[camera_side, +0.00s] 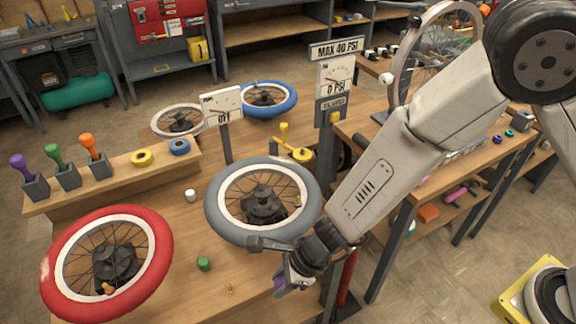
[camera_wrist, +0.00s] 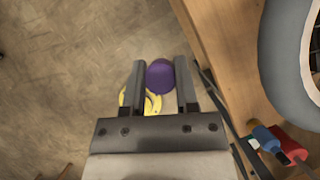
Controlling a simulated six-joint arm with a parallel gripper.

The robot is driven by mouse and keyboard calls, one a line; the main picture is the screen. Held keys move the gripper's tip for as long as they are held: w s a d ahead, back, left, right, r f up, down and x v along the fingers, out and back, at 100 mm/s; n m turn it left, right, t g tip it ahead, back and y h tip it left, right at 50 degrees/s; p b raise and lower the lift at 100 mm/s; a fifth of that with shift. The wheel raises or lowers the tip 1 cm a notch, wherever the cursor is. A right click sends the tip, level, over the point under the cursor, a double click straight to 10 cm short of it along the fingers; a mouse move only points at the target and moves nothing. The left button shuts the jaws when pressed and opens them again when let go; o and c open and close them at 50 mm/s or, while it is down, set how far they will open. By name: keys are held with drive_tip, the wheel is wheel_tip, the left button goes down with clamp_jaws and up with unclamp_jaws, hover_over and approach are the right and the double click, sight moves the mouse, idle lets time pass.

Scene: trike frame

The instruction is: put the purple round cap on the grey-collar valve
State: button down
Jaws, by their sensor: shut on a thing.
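My gripper (camera_side: 284,280) is shut on the purple round cap (camera_side: 279,282), held out beyond the front edge of the bench. In the wrist view the purple cap (camera_wrist: 160,75) sits between the two fingers of my gripper (camera_wrist: 160,85). The grey-tyred wheel (camera_side: 222,222) lies flat on the bench, up and left of my gripper. A small brass-coloured valve (camera_side: 298,200) shows at its right inner rim. Another small valve (camera_side: 107,289) shows on the red-tyred wheel (camera_side: 155,243) at the left. The collar colours are too small to tell.
A green cap (camera_side: 204,264) and a white cap (camera_side: 190,195) stand on the bench. Two gauge signs (camera_side: 221,106) (camera_side: 336,75) rise behind the grey wheel. A blue-and-red object (camera_wrist: 280,145) is near the bench edge in the wrist view.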

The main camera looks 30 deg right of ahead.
sight(281, 281)
drive_tip(key=shift+r, duration=0.4)
idle(0.5)
drive_tip(key=shift+r, duration=0.7)
drive_tip(key=shift+r, duration=0.35)
drive_tip(key=shift+r, duration=0.35)
drive_tip(key=shift+r, duration=0.2)
drive_tip(key=w+d+r+m, duration=0.1)
drive_tip(key=w+d+m, duration=0.1)
drive_tip(key=w+d, duration=0.2)
drive_tip(key=w+d+r+m+t+h, duration=0.1)
drive_tip(key=w+d+m, duration=0.1)
drive_tip(key=w+d, duration=0.3)
drive_tip(key=w+d+r+m+t, duration=0.1)
drive_tip(key=w+d+r+m, duration=0.1)
drive_tip(key=w+d, duration=0.3)
drive_tip(key=shift+w+d+r+h, duration=0.1)
drive_tip(key=shift+w+d+h, duration=0.1)
drive_tip(key=shift+w, duration=1)
drive_tip(key=shift+w+d+h, duration=0.1)
drive_tip(key=shift+w+h, duration=0.1)
drive_tip(key=shift+w, duration=0.95)
